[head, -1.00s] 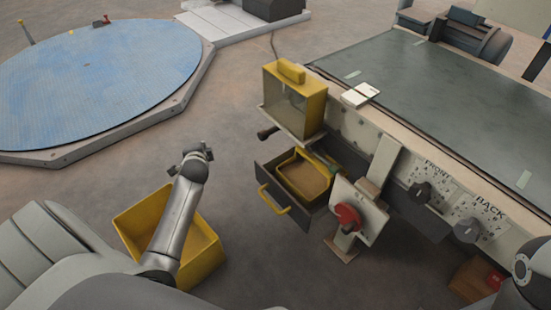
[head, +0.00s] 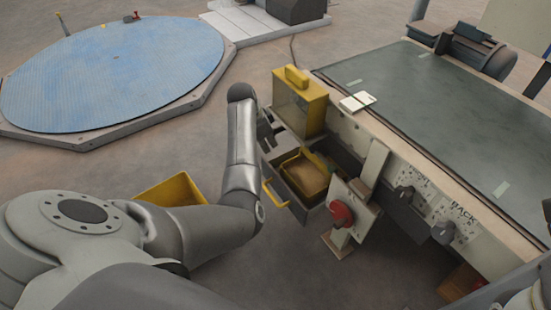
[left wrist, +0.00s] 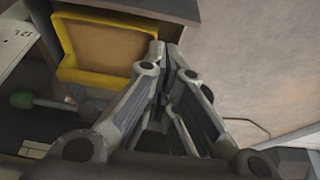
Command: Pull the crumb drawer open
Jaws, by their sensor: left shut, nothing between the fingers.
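The crumb drawer (head: 296,201) is a dark grey box with a yellow handle (head: 274,194) on its front. It stands out from the machine's side, open at the top. A yellow-rimmed tray with brown contents (head: 306,178) sits inside it; this also shows at top left in the left wrist view (left wrist: 108,46). My left gripper (head: 268,130) is at the drawer's far left side, partly hidden by my arm. In the left wrist view its fingers (left wrist: 163,58) are together and empty, beside the tray in the picture. Contact with the drawer cannot be told. My right gripper is not visible.
A yellow box (head: 300,100) is mounted above the drawer. A red knob on a plate (head: 341,213) stands close to the drawer's right. A yellow bin (head: 178,188) is on the floor, partly behind my left arm. A blue round platform (head: 110,75) lies at the back left.

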